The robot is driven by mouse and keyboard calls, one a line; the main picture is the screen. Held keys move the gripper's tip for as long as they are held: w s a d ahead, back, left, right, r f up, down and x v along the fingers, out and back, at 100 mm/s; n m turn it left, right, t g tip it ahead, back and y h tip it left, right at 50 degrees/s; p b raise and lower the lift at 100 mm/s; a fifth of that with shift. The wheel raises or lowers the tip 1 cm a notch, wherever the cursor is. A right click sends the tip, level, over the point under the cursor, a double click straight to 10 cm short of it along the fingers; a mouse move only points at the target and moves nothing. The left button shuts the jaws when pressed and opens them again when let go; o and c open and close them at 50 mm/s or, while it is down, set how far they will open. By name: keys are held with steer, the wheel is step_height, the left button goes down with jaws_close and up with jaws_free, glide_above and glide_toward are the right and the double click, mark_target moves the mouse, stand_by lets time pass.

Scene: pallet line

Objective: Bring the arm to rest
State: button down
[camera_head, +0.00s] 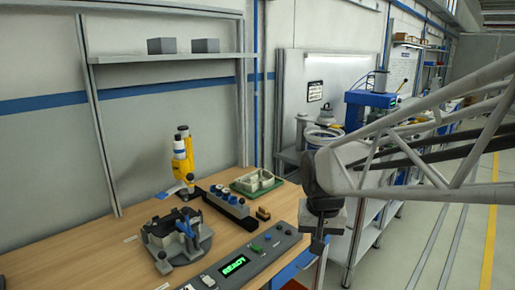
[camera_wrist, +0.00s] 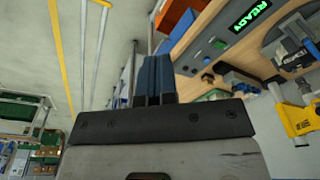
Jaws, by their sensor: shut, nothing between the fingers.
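My gripper (camera_head: 318,246) hangs at the end of my lattice-like arm, off the right front corner of the wooden bench (camera_head: 138,258) in the head view. In the wrist view, the two blue fingers of my gripper (camera_wrist: 155,62) are pressed together with nothing between them. The fingers point out over the floor beside the bench.
A control panel (camera_head: 258,254) reading READY lies along the bench front. Behind it are a dark fixture (camera_head: 176,238), a yellow tool (camera_head: 183,158), a block with several knobs (camera_head: 229,202) and a green tray (camera_head: 248,188). Shelving stands right; the floor (camera_head: 462,245) there is open.

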steer(key=s+d, duration=0.2)
steer(key=s, duration=0.6)
steer(key=s+d+n+t, duration=0.1)
steer(key=s+d, duration=0.2)
steer(key=s, duration=0.6)
steer(key=shift+s, duration=0.15)
